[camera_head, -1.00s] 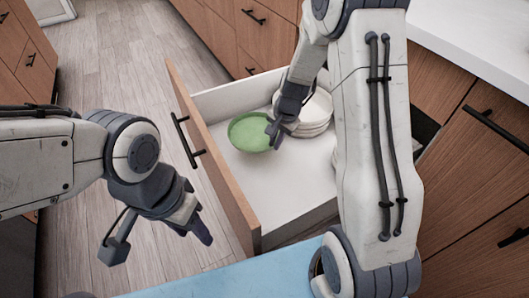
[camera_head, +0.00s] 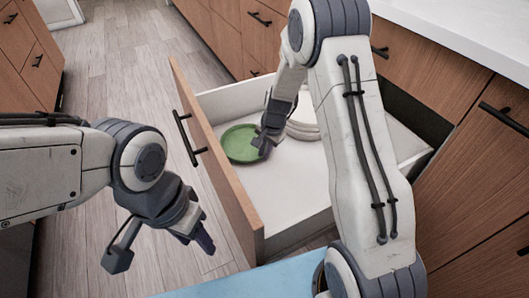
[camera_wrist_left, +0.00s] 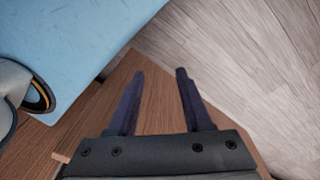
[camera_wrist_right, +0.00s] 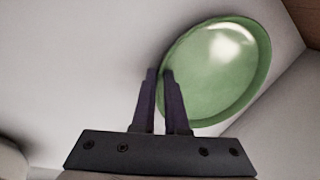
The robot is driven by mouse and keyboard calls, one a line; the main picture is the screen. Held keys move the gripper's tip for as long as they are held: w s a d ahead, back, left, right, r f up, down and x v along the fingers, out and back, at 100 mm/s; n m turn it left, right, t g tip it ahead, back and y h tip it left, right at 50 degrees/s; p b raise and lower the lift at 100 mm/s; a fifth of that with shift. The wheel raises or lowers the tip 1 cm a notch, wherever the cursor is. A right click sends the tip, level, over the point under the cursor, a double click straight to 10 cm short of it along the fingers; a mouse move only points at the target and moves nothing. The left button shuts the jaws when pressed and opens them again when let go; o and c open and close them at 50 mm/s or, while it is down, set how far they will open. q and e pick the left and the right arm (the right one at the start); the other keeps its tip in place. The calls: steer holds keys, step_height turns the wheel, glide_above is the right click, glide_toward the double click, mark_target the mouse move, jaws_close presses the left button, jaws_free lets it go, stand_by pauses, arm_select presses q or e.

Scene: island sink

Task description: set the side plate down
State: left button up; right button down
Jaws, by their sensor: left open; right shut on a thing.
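The green side plate (camera_head: 239,144) is low inside the open drawer, close to the drawer front. It looks nearly level; I cannot tell whether it touches the drawer floor. My right gripper (camera_head: 262,146) is shut on the plate's right rim. In the right wrist view the plate (camera_wrist_right: 222,72) extends up and right from the shut fingers (camera_wrist_right: 160,80). My left gripper (camera_head: 204,236) is open and empty, outside the drawer front. Its two fingers (camera_wrist_left: 158,75) are apart in the left wrist view.
The open drawer (camera_head: 290,200) has bare floor in front of the plate. A stack of white plates (camera_head: 303,128) stands right behind my right gripper. The wooden drawer front (camera_head: 212,158) with a black handle (camera_head: 186,138) stands between my arms.

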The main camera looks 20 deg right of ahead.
steer(key=c, duration=1.4)
jaws_free()
steer(key=shift+f, duration=0.15)
steer(key=o, duration=0.5)
steer(key=shift+c, duration=0.2)
steer(key=p+v, duration=0.5)
steer(key=v, duration=0.7)
